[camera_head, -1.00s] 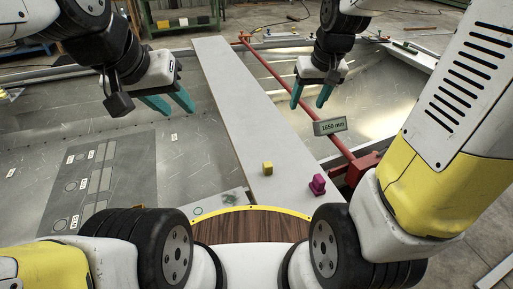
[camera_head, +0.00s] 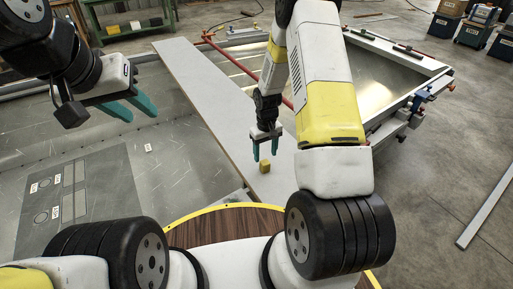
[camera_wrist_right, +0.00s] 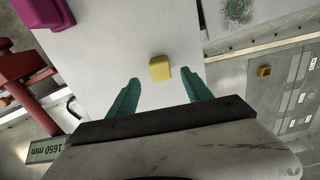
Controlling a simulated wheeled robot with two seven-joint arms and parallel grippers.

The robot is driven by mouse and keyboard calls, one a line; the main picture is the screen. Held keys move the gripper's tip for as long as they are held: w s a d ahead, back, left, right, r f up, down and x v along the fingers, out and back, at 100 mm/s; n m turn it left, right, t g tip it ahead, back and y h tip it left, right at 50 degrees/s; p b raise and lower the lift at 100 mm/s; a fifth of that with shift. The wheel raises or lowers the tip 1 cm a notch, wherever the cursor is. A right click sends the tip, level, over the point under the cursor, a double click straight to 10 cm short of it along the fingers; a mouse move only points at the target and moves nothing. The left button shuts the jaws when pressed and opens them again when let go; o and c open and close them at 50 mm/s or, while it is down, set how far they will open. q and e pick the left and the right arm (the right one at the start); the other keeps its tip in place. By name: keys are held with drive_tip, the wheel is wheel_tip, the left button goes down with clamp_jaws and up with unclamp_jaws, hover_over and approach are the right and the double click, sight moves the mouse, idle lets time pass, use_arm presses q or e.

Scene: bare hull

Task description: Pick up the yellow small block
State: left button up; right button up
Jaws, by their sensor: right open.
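The yellow small block (camera_head: 265,166) stands on the pale grey plank near its front end. In the right wrist view the yellow block (camera_wrist_right: 160,68) lies ahead of the fingertips, between their lines and apart from both. My right gripper (camera_head: 265,155) is open and empty, with teal fingers pointing down just above and behind the block. It also shows in the right wrist view (camera_wrist_right: 162,88). My left gripper (camera_head: 143,108) is off to the left over the metal floor, its teal fingers apart, empty and far from the block.
The plank (camera_head: 205,88) runs away from me across the metal hull. A magenta object (camera_wrist_right: 38,12) stands on it near the block. A red bar clamp (camera_wrist_right: 28,85) and a "1650 mm" label (camera_wrist_right: 48,151) are beside the plank. A wooden round-edged top (camera_head: 228,228) is in front of me.

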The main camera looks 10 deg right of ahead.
sight(265, 161)
wheel_tip(265, 161, down, 6)
drive_tip(key=shift+r, duration=0.2)
clamp_jaws()
